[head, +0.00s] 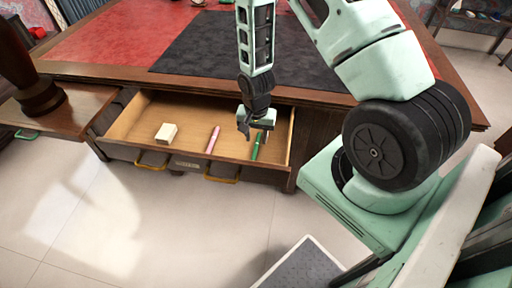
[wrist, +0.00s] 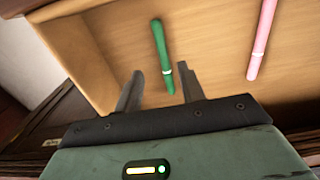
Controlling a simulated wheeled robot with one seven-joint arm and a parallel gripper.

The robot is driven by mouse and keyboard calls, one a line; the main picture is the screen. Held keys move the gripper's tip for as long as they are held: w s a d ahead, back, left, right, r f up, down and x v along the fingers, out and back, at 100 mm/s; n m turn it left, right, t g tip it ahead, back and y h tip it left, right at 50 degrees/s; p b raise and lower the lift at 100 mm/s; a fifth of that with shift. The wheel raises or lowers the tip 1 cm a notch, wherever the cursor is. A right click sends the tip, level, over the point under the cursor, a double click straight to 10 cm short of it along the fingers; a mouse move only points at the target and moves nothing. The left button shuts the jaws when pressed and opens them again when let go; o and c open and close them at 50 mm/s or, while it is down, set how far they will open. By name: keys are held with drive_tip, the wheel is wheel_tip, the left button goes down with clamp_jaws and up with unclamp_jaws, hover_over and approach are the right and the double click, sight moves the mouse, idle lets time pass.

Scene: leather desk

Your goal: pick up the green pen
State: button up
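The green pen (head: 257,146) lies in the open drawer (head: 190,104), near its right side. In the wrist view the green pen (wrist: 162,54) lies on the drawer's wooden floor, its lower end between the two fingertips. My gripper (head: 247,127) is over the right part of the drawer, just beside the pen in the head view. In the wrist view my gripper (wrist: 160,82) is open, its fingers apart on either side of the pen. I cannot tell whether either finger touches it or how high the fingers are above the floor.
A pink pen (head: 213,139) lies left of the green one; it also shows in the wrist view (wrist: 261,40). A cream block (head: 166,133) sits further left in the drawer. The desk (head: 110,45) with a dark mat (head: 215,55) stands behind. The drawer's walls surround the pens.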

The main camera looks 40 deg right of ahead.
sight(255, 150)
drive_tip(key=shift+w+f+p, duration=0.15)
drive_tip(key=shift+f+p, duration=0.05)
drive_tip(key=shift+f, duration=1.4)
drive_tip(key=shift+w+f+p, duration=0.1)
drive_tip(key=shift+f+p, duration=0.1)
drive_tip(key=shift+f, duration=1.35)
clamp_jaws()
